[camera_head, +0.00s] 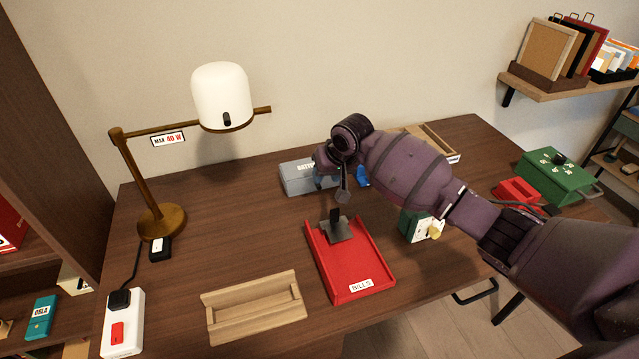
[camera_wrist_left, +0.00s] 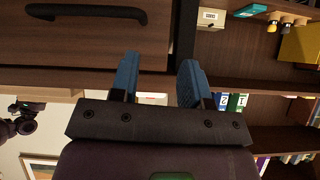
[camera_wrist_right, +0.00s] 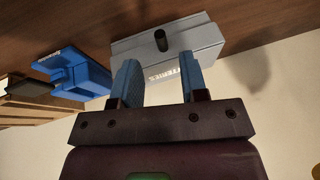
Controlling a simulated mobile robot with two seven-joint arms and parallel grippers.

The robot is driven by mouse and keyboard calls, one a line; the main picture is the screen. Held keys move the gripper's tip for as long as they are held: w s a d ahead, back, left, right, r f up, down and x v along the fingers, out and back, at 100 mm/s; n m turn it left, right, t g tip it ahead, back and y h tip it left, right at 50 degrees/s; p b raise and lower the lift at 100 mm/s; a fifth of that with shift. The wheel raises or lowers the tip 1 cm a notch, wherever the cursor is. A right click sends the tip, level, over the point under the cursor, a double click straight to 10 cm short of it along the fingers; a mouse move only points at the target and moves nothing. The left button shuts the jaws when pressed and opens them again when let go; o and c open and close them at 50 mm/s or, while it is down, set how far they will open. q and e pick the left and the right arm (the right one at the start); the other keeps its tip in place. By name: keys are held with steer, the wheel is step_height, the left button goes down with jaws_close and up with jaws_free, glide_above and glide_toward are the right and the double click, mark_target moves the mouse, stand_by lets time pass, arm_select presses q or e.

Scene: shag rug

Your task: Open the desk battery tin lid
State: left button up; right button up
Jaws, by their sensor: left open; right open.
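The battery tin (camera_head: 296,178) is a grey-blue box at the back of the desk, partly hidden behind my right gripper. In the right wrist view the tin (camera_wrist_right: 205,38) shows a flat closed top, a dark knob (camera_wrist_right: 160,41) and a partly covered white "BATTERIES" label. My right gripper (camera_head: 326,180) is at the tin's right front in the head view. Its blue fingers are open and empty, pointing towards the tin's labelled side; I cannot tell if they touch it. My left gripper (camera_wrist_left: 158,85) is open and empty, below the desk level near a drawer front.
A red bills tray (camera_head: 378,262) lies in front of the tin, with a dark upright-handled object (camera_head: 337,226) at its back end. A blue object (camera_wrist_right: 73,76) is beside the tin. A lamp (camera_head: 160,220) stands left; a wooden tray (camera_head: 255,308) lies in front.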

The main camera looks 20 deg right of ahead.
steer(key=shift+b+x, duration=0.6)
steer(key=shift+x, duration=1.75)
steer(key=shift+c, duration=0.4)
jaws_close()
